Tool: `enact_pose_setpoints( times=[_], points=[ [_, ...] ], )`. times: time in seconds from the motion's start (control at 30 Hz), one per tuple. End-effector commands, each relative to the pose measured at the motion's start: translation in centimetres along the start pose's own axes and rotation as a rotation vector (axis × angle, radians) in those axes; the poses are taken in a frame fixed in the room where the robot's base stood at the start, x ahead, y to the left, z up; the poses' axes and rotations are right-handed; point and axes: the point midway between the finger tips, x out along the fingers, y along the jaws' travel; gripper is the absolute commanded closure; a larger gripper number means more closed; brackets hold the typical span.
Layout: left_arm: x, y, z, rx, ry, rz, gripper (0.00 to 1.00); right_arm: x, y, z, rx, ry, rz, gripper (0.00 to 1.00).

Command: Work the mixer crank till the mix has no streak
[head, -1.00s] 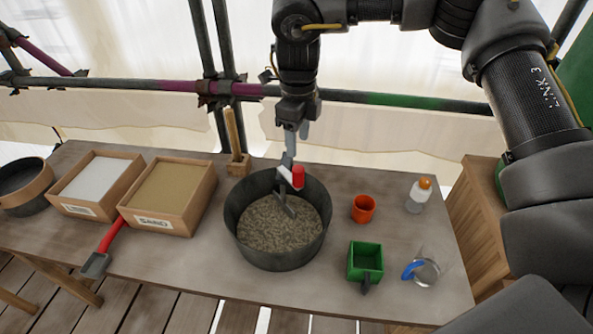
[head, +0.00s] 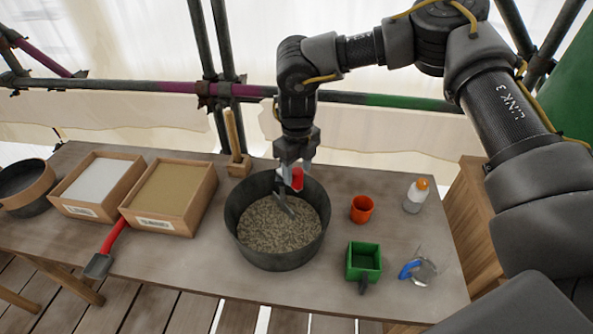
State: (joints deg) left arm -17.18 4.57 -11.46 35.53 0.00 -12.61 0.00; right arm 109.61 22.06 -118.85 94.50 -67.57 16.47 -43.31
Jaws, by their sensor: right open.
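The mixer is a dark round tub (head: 279,262) standing mid-table. It holds a speckled grey-brown mix (head: 272,232); I cannot make out a clear streak at this size. A grey paddle (head: 285,206) reaches down into the mix. The crank's red knob (head: 297,179) is at the tub's far side, above the rim. My right gripper (head: 292,174) points down at the knob, its fingers open and around or just beside it; I cannot tell which. My left gripper is not in view.
On the wooden table (head: 200,262), sand (head: 168,196) and white powder (head: 96,186) boxes stand left. A red-handled trowel (head: 108,250) lies in front. Scaffold pipes run behind.

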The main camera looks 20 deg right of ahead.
Motion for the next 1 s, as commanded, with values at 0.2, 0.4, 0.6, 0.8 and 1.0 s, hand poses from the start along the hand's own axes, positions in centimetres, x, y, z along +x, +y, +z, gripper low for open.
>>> enact_pose_setpoints(
  times=[0.2,0.4,0.6,0.8,1.0],
  points=[
    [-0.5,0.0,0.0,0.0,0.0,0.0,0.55,1.8,0.0,0.0,0.001,0.0,0.0,0.5],
    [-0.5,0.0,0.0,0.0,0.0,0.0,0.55,2.1,0.0,0.0,0.0,-0.001,-0.001,0.5],
    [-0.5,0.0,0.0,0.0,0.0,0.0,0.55,2.1,0.0,0.0,0.0,-0.001,-0.001,0.61],
    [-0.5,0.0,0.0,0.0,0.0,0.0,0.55,2.1,0.0,0.0,0.0,-0.001,-0.001,0.88],
    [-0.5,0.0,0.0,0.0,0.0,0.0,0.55,2.0,0.0,0.1,0.0,-0.001,-0.001,1.0]
  ],
)
